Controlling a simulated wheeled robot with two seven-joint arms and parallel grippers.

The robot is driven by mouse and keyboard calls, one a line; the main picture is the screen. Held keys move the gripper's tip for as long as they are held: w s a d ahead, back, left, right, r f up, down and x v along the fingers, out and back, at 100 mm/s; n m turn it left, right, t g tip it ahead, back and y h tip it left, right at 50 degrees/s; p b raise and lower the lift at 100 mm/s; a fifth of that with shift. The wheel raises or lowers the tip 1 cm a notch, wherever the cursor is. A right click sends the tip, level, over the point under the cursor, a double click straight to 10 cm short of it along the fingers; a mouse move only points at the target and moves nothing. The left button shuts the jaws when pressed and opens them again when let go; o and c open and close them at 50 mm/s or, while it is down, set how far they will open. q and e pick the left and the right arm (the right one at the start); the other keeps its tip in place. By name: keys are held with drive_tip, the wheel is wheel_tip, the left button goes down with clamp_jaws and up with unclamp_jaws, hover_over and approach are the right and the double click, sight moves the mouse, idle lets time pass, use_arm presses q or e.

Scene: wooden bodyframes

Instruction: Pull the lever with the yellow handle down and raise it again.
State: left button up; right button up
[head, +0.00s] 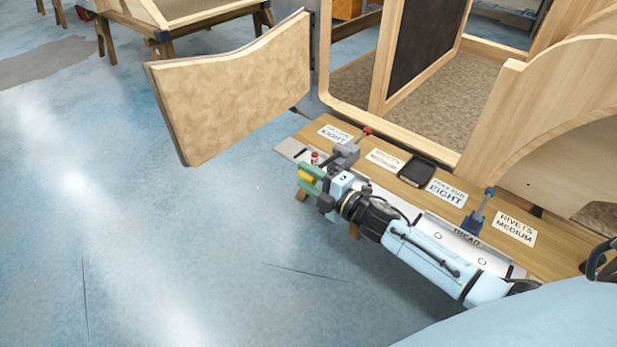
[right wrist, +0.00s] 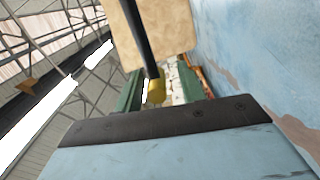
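The yellow handle (head: 306,176) of the lever shows between the green fingers of my right gripper (head: 309,179) in the head view. In the right wrist view, the yellow handle (right wrist: 156,92) sits at the end of a dark bar that runs up out of the picture. The green fingers of my right gripper (right wrist: 161,88) stand on both sides of it, with a gap that is clear on the right. The gripper looks open around the handle. The lever's base is mostly hidden in the head view. My left gripper is not in view.
A wooden bench (head: 560,252) carries labels, a red-knobbed lever (head: 365,131), a blue-handled lever (head: 488,193) and a black tray (head: 418,172). A wooden bodyframe (head: 540,100) stands behind it. An open wooden door panel (head: 235,90) sticks out at left. The blue floor is clear.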

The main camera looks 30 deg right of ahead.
drive_tip(key=v, duration=1.3)
drive_tip(key=shift+s, duration=0.2)
